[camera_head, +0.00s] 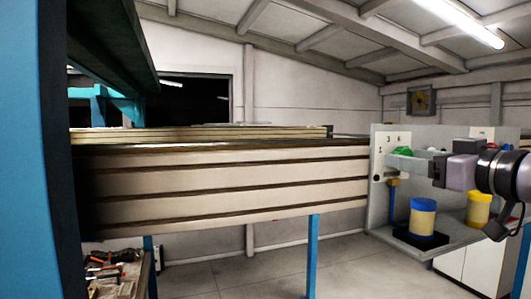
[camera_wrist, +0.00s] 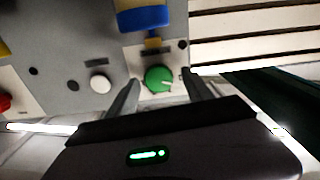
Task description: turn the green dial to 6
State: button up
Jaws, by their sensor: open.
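The green dial (camera_wrist: 158,79) sits on a pale plate on the grey panel, upper middle in the wrist view. A light pointer mark shows near its right side. My gripper (camera_wrist: 158,90) is open, with one finger on each side of the dial in the wrist view. Whether the fingers touch the dial cannot be told. In the head view my gripper (camera_head: 420,160) reaches in from the right at the panel.
A blue-and-yellow cylinder (camera_head: 423,218) stands on a black base on the panel's shelf, with a yellow one (camera_head: 478,208) beside it. A white knob (camera_wrist: 100,83) and a red knob (camera_wrist: 4,102) sit on the panel. A slatted beige beam (camera_head: 220,180) runs left of the panel.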

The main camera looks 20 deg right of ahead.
jog(key=shift+d, duration=0.1)
grip_shut()
jog(key=shift+f+m+b, duration=0.1)
jog(key=shift+m+b, duration=0.2)
jog(key=shift+b, duration=0.05)
jog(key=m+b, duration=0.5)
jog(key=m, duration=1.1)
jog(key=shift+m, duration=0.7)
grip_release()
